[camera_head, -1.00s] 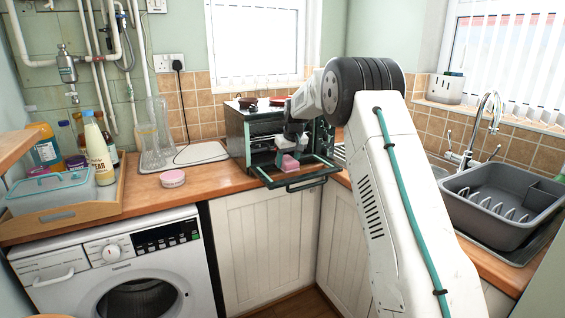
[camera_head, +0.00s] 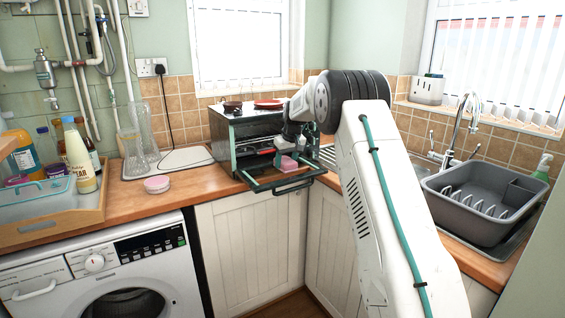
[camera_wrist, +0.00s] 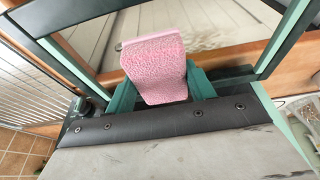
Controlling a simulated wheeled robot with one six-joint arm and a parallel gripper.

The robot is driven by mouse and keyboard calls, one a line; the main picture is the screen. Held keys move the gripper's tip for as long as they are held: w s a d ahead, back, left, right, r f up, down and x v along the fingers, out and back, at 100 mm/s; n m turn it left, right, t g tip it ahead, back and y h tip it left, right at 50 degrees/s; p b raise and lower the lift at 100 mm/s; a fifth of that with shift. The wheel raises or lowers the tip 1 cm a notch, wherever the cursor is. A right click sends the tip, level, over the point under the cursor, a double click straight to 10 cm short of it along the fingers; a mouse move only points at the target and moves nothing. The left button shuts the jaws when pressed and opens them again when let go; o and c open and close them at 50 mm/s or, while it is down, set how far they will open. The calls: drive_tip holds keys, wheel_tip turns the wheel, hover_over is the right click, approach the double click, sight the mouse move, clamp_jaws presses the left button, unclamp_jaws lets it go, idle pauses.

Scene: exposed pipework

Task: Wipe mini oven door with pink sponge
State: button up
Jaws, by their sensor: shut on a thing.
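The mini oven (camera_head: 222,143) stands on the counter in the corner, dark with a teal-edged frame. Its door (camera_head: 262,187) is folded down open, with a handle bar along its front edge. My gripper (camera_head: 287,151) is over the open door and shut on the pink sponge (camera_head: 286,163). In the wrist view the sponge (camera_wrist: 157,65) sticks out beyond the teal fingers (camera_wrist: 160,92), above or against the door; I cannot tell if it touches. The door's dark frame (camera_wrist: 283,52) surrounds a see-through pane with brownish smears near its right side.
Small red dishes (camera_head: 268,103) sit on the oven top. Left are a round pink tin (camera_head: 157,184), glass vases (camera_head: 140,150) and a wooden tray (camera_head: 88,215) with bottles. A grey dish rack (camera_head: 485,200) stands right of my arm. A wire rack (camera_wrist: 30,85) shows in the wrist view.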

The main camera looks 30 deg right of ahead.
sight(272, 171)
drive_tip(key=shift+d, duration=1.25)
drive_tip(key=shift+a, duration=0.1)
drive_tip(key=shift+a, duration=1.85)
drive_tip(key=shift+a+f, duration=0.15)
drive_tip(key=shift+a, duration=1.95)
